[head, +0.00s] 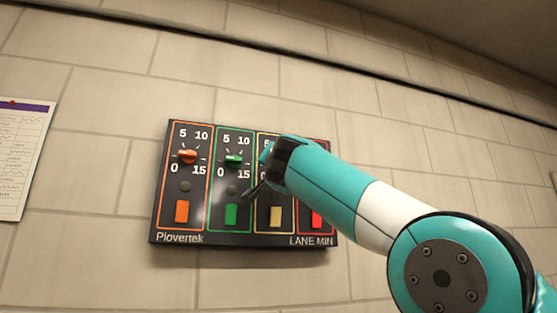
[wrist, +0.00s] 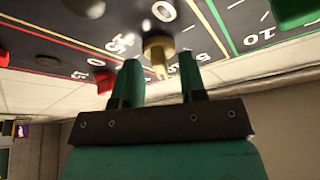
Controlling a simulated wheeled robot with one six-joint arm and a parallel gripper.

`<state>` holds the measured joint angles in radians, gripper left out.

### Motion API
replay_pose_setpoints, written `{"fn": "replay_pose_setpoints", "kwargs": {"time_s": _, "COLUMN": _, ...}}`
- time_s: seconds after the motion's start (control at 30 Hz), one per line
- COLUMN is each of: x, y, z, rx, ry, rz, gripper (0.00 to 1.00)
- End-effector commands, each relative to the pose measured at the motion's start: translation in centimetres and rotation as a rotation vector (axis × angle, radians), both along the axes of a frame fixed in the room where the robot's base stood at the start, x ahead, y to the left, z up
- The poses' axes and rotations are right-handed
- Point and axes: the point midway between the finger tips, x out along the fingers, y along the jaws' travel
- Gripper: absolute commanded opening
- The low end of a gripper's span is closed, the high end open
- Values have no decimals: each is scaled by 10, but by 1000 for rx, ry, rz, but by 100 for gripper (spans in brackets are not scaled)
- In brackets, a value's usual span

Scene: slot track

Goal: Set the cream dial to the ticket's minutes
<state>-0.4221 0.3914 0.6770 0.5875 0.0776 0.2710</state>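The cream dial (wrist: 158,48) shows in the wrist view as a tan knob on the black panel, with a 0 and a 15 near it. In the head view my arm hides it. My gripper (wrist: 160,62) is open. Its two teal fingertips stand on either side of the knob's lower end in the wrist view, with gaps visible on both sides. In the head view my gripper (head: 266,165) is in front of the cream column. The dial's exact setting cannot be read. No ticket with readable minutes shows.
The panel (head: 200,239) on the tiled wall also has an orange dial (head: 187,157), a green dial (head: 233,159) and colored buttons, including a cream button (head: 276,217). The red column is partly behind my arm. A pinned paper (head: 22,160) at left is illegible.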

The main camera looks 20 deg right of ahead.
Motion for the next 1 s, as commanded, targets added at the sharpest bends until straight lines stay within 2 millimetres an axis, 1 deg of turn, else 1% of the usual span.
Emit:
{"fn": "replay_pose_setpoints", "kwargs": {"time_s": 0.13, "x": 0, "y": 0, "z": 0, "rx": 0, "ry": 0, "rz": 0, "gripper": 38}}
{"fn": "replay_pose_setpoints", "kwargs": {"time_s": 0.3, "x": 0, "y": 0, "z": 0, "rx": 0, "ry": 0, "rz": 0, "gripper": 0}}
{"fn": "replay_pose_setpoints", "kwargs": {"time_s": 0.47, "x": 0, "y": 0, "z": 0, "rx": 4, "ry": 0, "rz": 0, "gripper": 0}}
{"fn": "replay_pose_setpoints", "kwargs": {"time_s": 0.8, "x": 0, "y": 1, "z": 1, "rx": 133, "ry": -2, "rz": 0, "gripper": 0}}
{"fn": "replay_pose_setpoints", "kwargs": {"time_s": 1.0, "x": 0, "y": 1, "z": 1, "rx": 134, "ry": -1, "rz": 0, "gripper": 0}}
